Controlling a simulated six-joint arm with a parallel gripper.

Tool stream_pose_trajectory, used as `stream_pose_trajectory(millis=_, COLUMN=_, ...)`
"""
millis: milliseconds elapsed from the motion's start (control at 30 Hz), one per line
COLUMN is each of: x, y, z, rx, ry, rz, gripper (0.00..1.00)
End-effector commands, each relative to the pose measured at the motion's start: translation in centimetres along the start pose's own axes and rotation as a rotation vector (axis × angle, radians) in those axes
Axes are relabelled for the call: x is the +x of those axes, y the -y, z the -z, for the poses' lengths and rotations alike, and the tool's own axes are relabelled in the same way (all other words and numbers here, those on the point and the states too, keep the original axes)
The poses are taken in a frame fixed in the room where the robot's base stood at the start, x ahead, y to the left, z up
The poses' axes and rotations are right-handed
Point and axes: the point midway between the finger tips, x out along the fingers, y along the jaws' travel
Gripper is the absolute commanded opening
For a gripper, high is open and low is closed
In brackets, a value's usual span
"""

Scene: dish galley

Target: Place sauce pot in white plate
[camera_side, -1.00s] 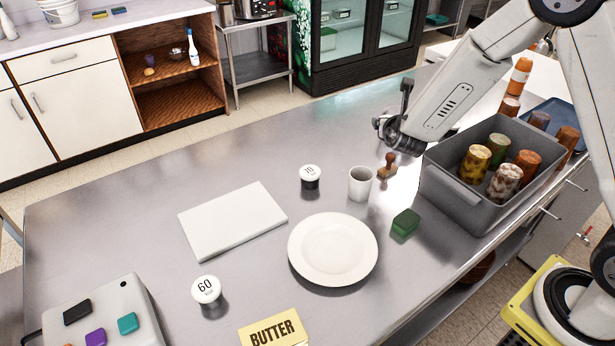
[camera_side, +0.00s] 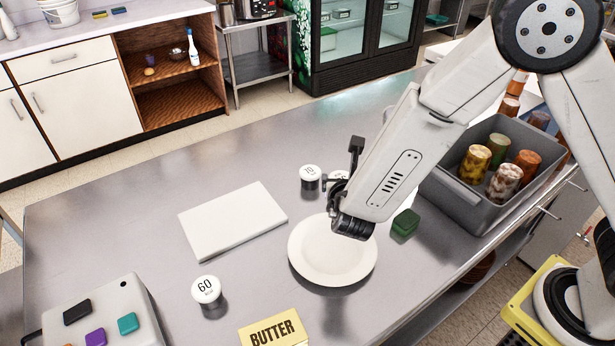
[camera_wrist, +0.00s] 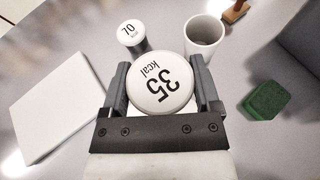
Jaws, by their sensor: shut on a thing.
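A small sauce pot with a white lid marked 35 kcal (camera_wrist: 162,84) is between my gripper's fingers (camera_wrist: 160,66) in the wrist view. My gripper is shut on it. In the side view my gripper (camera_side: 338,190) is over the far side of the white plate (camera_side: 318,268), which looks empty. My arm covers part of the plate, and only a bit of the held pot's lid shows behind the gripper. I cannot tell its height above the plate.
A pot marked 70 (camera_wrist: 131,33) and a white cup (camera_wrist: 203,36) stand beyond the gripper. A green sponge (camera_side: 405,223) is right of the plate. A white board (camera_side: 232,220), a 60 pot (camera_side: 207,291) and butter (camera_side: 273,328) lie left and in front. A grey bin (camera_side: 455,200) stands right.

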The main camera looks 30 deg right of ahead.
Motion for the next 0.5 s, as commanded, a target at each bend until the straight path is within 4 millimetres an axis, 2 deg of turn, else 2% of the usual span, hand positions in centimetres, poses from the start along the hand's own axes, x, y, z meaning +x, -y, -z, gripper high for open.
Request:
stream_pose_trajectory(millis=33, x=-1.1, y=-0.5, z=0.7, rx=-0.006, ry=0.000, rz=-0.006, gripper=0.20)
stream_pose_trajectory(millis=200, x=-3.9, y=-1.2, z=2.4, rx=-0.017, ry=0.004, rz=-0.002, gripper=0.20)
stream_pose_trajectory(millis=300, x=-5.2, y=-1.4, z=3.1, rx=-0.022, ry=0.005, rz=0.000, gripper=0.20)
stream_pose_trajectory(millis=500, x=-6.4, y=-1.5, z=3.8, rx=-0.027, ry=0.009, rz=0.004, gripper=0.20)
